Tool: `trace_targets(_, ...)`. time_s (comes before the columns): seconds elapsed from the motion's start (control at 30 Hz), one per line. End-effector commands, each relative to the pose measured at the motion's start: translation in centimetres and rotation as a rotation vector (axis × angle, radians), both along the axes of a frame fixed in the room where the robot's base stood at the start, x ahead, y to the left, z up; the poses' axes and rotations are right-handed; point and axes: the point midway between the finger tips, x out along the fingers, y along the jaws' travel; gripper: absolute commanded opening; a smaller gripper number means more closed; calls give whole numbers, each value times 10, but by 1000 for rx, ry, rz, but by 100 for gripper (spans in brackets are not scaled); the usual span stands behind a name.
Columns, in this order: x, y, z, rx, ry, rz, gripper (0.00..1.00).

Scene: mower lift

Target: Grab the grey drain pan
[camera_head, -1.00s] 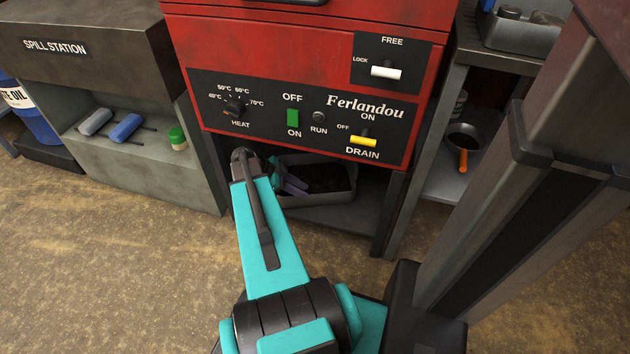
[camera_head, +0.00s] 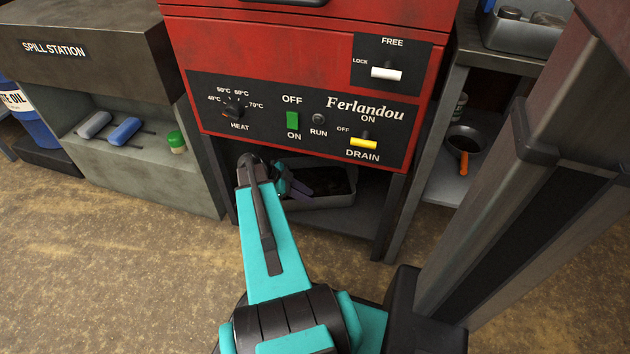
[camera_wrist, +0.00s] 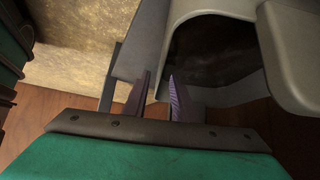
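The grey drain pan (camera_head: 325,203) sits on the low shelf under the red machine, with a dark inside. My gripper (camera_head: 292,183) is at the pan's left part in the head view, partly hidden by my own arm. In the wrist view the pan's pale rim (camera_wrist: 292,55) fills the upper right, around a dark inside. My gripper's two purple fingers (camera_wrist: 158,84) point at the pan's near left part. They are apart, with a gap between them. A pale strip of the pan shows in that gap; I cannot tell whether either finger touches it.
The red machine's control panel (camera_head: 300,118) overhangs the shelf space. Its legs, one being the right leg (camera_head: 390,215), flank the pan. The spill station (camera_head: 110,150) stands at the left. A shelf at the right holds a dark pan with an orange handle (camera_head: 463,160). The front floor is open.

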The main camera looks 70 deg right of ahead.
Motion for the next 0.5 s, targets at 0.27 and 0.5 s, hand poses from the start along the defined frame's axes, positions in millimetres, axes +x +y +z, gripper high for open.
trace_targets(0.27, -6, -3, -7, 0, 0, -1, 25)
trace_targets(0.5, -24, -10, -22, -1, 0, -2, 25)
